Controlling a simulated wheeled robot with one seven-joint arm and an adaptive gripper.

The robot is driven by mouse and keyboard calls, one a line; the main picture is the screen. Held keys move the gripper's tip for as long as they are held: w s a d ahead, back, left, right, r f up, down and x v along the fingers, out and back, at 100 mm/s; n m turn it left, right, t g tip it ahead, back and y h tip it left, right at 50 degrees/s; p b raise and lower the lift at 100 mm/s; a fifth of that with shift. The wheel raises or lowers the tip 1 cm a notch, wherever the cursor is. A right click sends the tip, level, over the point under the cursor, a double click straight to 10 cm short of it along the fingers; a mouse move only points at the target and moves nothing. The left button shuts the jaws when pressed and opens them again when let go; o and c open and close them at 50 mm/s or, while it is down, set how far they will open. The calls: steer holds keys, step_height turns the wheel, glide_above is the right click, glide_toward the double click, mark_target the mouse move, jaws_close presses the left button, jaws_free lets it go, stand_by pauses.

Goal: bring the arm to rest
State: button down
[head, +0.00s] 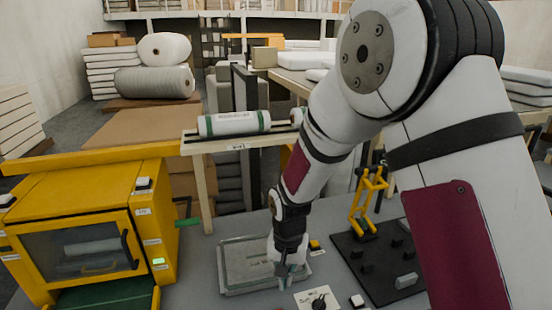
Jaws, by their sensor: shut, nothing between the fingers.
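My arm comes in from the upper right of the head view and reaches down to the table. My gripper (284,273) points downward at the right part of a grey tray (232,291). Its fingers are shut with nothing seen between them. The fingertips are small in the picture, and I cannot tell whether they touch the tray. The arm hides part of the tray's right side and part of the space behind it.
A yellow machine (95,225) with a window stands at left. A white roll (234,123) lies on a raised rack (195,147). A black board (375,265) with a yellow fixture (366,203) lies right of the gripper. A white plate with a black knob (319,300) is near the front.

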steer(key=s+d+r+n+t, duration=0.1)
steer(key=s+d+r, duration=0.3)
steer(key=r, duration=0.6)
steer(key=s+d+r+t, duration=0.2)
steer(key=d+r, duration=0.3)
steer(key=r, duration=0.5)
steer(key=s+d+r+t, duration=0.1)
steer(key=s+d+r, duration=0.2)
steer(key=s, duration=0.4)
steer(key=s+d+r+n+t, duration=0.1)
steer(key=s+d+r, duration=0.3)
steer(key=s, duration=0.4)
steer(key=shift+d+r+n, duration=0.25)
steer(key=shift+r+n, duration=0.05)
steer(key=shift+r, duration=0.55)
